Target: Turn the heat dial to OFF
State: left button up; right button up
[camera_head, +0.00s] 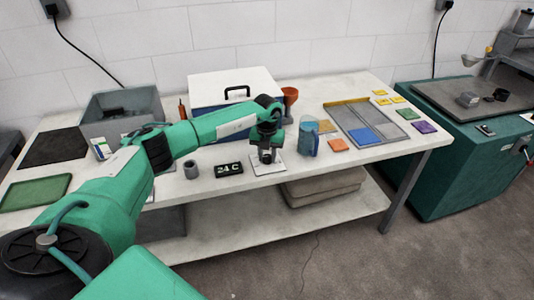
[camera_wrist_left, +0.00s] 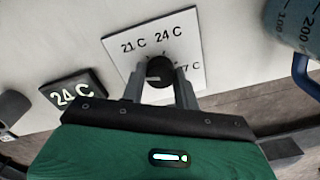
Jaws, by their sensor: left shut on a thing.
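The heat dial is a black round knob (camera_wrist_left: 159,69) on a white plate (camera_wrist_left: 118,56) marked 21 C, 24 C and a partly covered label ending in 7 C. No OFF mark shows; my gripper covers the near part of the plate. A pale pointer line shows on the knob. My left gripper (camera_wrist_left: 161,78) is shut on the knob, one finger on each side. In the head view the left gripper (camera_head: 266,154) is over the white plate (camera_head: 269,168) near the table's front edge. A black display (camera_head: 229,169) left of the plate reads 24 C. My right gripper is out of view.
A grey cylinder (camera_head: 191,169) stands left of the display. A blue measuring jug (camera_head: 308,138) stands close to the right of the plate. A divided tray (camera_head: 362,124) lies further right.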

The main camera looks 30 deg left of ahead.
pick_arm(q)
jog(key=shift+w+r+n+p, duration=0.1)
jog(key=shift+n+p, duration=0.35)
jog(key=shift+n, duration=0.95)
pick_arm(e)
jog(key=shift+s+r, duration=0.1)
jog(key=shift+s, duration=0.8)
pick_arm(q)
jog(key=shift+n, duration=0.3)
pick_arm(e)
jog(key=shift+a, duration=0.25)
